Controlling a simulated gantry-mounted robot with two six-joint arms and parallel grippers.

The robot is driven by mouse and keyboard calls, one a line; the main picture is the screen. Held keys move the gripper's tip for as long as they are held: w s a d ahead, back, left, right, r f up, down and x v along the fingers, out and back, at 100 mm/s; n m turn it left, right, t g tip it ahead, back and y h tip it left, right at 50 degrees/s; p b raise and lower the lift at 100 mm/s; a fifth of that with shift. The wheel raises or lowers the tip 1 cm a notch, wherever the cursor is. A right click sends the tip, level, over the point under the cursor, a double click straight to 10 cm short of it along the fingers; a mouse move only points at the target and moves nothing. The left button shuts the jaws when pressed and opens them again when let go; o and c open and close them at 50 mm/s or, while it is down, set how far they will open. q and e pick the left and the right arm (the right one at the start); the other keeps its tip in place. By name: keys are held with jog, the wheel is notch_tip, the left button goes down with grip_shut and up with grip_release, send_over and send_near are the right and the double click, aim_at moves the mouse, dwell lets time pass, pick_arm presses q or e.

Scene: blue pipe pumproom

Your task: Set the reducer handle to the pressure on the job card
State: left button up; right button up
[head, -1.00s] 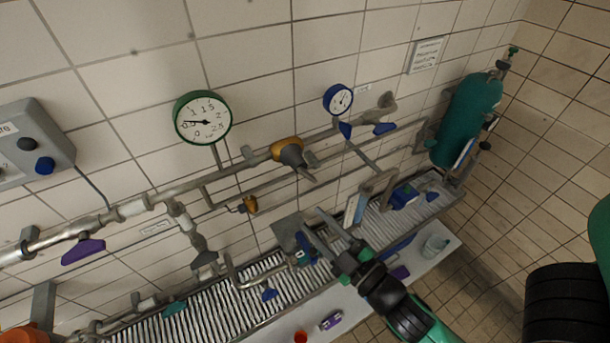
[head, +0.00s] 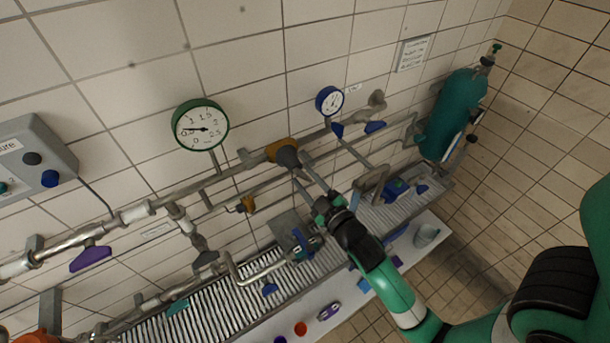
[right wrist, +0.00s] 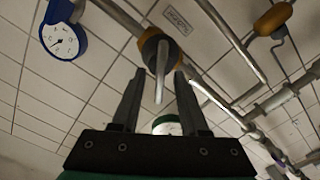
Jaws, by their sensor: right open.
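The reducer has a brass-orange body (head: 276,148) with a grey handle, on the wall pipe right of the green-rimmed gauge (head: 200,125). The gauge's needle points left, near the 0.5 mark. My right gripper (head: 301,169) is open with its fingertips at the reducer. In the right wrist view the grey handle (right wrist: 160,73) projects between the two open fingers (right wrist: 159,78); I cannot tell if either touches it. A white sheet with text (head: 413,54) hangs on the wall, too small to read. My left gripper is out of view.
A blue gauge (head: 330,100) and blue valve levers (head: 375,127) are to the right. A purple lever (head: 90,259) and grey control box (head: 32,160) are at left. A teal cylinder (head: 452,115) stands at right. Below are a slatted grating (head: 215,308) and a white ledge.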

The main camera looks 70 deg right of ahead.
jog(key=shift+w+d, duration=0.2)
jog(key=shift+w, duration=0.05)
jog(key=shift+c, duration=0.3)
grip_shut()
jog(key=shift+m+b, duration=0.3)
jog(key=shift+m, duration=1.4)
